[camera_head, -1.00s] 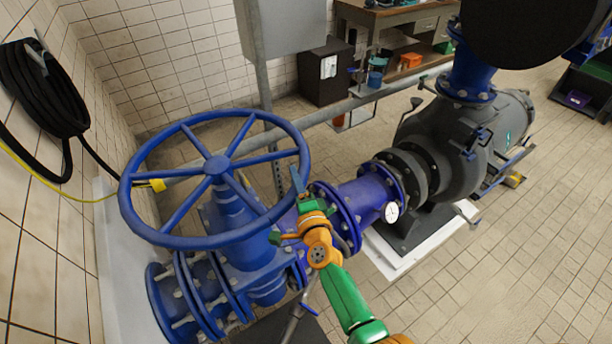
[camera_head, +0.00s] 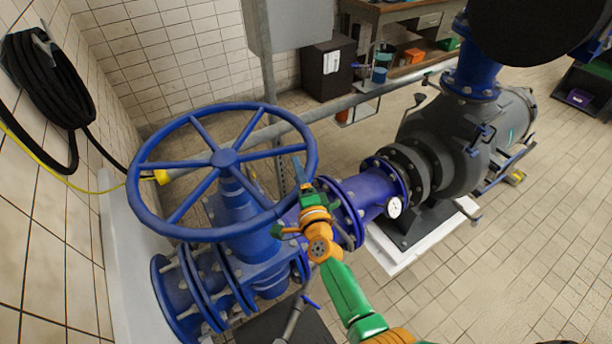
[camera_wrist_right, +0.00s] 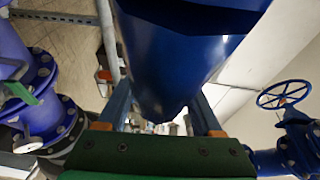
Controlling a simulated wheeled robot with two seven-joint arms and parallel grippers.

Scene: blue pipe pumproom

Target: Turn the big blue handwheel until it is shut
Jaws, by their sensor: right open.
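The big blue handwheel (camera_head: 223,158) sits on top of the blue gate valve (camera_head: 236,215), left of centre in the head view. My right gripper (camera_head: 300,172) is at the wheel's right-hand rim, its arm coming up from the lower right. In the right wrist view a large blue surface, apparently the wheel's rim, shows close up between the two open fingers (camera_wrist_right: 163,112). I cannot tell whether the fingers touch it. My left gripper is out of view.
A blue pipe (camera_head: 365,196) with a gauge (camera_head: 395,207) runs right to the grey pump (camera_head: 445,140). A black hose coil (camera_head: 50,80) hangs on the left wall. A smaller blue handwheel (camera_wrist_right: 283,95) shows in the wrist view.

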